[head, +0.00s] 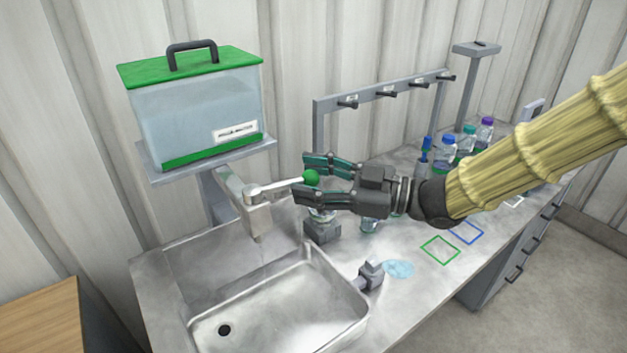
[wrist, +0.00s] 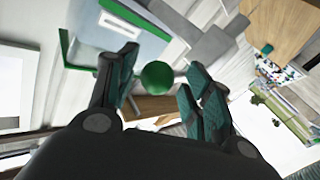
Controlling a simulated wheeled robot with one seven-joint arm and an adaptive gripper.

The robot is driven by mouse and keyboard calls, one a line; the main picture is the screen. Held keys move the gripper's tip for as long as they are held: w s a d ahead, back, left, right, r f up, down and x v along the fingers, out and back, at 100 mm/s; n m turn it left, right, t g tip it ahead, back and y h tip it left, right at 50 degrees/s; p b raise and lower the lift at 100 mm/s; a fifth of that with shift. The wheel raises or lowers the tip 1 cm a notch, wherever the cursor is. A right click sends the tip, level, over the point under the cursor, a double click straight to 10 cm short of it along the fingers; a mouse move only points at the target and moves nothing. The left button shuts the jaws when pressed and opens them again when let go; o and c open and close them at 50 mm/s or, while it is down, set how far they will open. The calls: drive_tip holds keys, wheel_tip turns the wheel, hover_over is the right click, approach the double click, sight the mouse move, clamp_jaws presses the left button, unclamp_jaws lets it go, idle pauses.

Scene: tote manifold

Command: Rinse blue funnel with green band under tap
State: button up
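My gripper (head: 318,179) is open around the green ball knob (head: 312,178) at the end of the tap's white lever. The wrist view also shows the knob (wrist: 156,77) between the fingers, with a gap on each side. The grey tap (head: 257,213) hangs from the tank stand over the steel sink (head: 275,305). I see no water running from it. I cannot clearly make out a blue funnel with a green band. A small clear vessel (head: 321,216), partly hidden by my gripper, sits on a grey block beside the sink.
A clear tank (head: 199,112) with a green lid stands above the tap. A grey clamp (head: 371,274) is at the sink's right rim, near a light-blue patch (head: 398,268). Green (head: 440,250) and blue outlines mark the counter. Capped bottles (head: 466,141) and a peg rack (head: 390,92) stand behind.

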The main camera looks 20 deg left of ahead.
drive_tip(key=shift+d+f, duration=0.15)
drive_tip(key=shift+w+d, duration=0.1)
drive_tip(key=shift+d, duration=0.45)
drive_tip(key=w+d, duration=0.1)
drive_tip(key=d, duration=0.9)
drive_tip(key=shift+w+d, duration=0.2)
drive_tip(key=shift+d, duration=0.15)
